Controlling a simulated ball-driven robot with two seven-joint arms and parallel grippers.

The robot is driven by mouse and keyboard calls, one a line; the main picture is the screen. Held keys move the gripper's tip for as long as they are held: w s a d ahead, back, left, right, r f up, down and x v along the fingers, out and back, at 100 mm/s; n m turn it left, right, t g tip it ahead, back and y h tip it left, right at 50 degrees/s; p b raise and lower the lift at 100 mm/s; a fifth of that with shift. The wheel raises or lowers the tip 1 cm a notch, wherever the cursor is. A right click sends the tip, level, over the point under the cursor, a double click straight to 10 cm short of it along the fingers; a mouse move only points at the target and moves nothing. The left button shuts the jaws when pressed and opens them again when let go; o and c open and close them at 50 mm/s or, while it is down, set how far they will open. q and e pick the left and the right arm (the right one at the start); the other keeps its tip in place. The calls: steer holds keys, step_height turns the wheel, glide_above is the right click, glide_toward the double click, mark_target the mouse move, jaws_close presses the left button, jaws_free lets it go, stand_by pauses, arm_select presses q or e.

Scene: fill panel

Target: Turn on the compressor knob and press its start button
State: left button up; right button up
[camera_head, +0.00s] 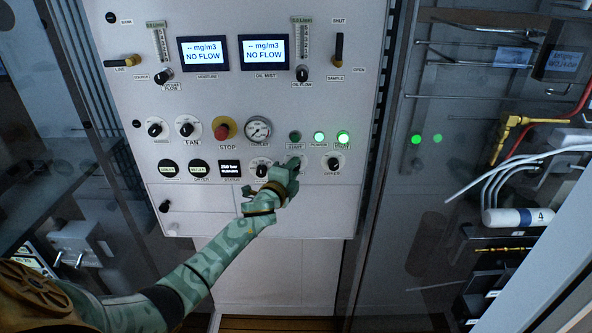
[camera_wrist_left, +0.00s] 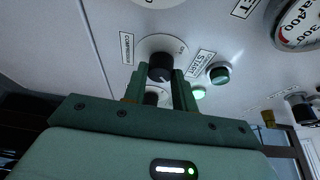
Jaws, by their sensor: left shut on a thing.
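The compressor knob (camera_wrist_left: 160,68) is a black knob on a round white plate, beside a COMPRESSOR label in the left wrist view. My left gripper (camera_head: 293,165) reaches the panel in the head view and hides this knob there. In the left wrist view its two green fingers (camera_wrist_left: 158,84) are shut on the knob, one on each side. The knob's exact setting is hard to read. The start button (camera_head: 295,136) is dark green and unlit, just above my gripper; it also shows in the left wrist view (camera_wrist_left: 220,74). My right gripper is not in view.
Two lit green lamps, one labelled POWER (camera_head: 319,137), sit right of the start button. A red stop button (camera_head: 224,129), a pressure gauge (camera_head: 258,129) and a dryer knob (camera_head: 333,163) are close by. Two displays (camera_head: 264,51) above read NO FLOW.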

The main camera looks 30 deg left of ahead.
arm_select(q)
steer(key=o, duration=1)
steer(key=shift+a+r, duration=0.3)
steer(key=shift+r, duration=0.15)
steer(key=shift+c, duration=0.2)
steer(key=shift+s+f, duration=0.1)
steer(key=shift+f, duration=0.05)
steer(key=s+d+b, duration=0.1)
steer(key=s+d, duration=0.1)
steer(key=s, duration=1.4)
steer(key=shift+s+d, duration=0.2)
steer(key=shift+d, duration=0.15)
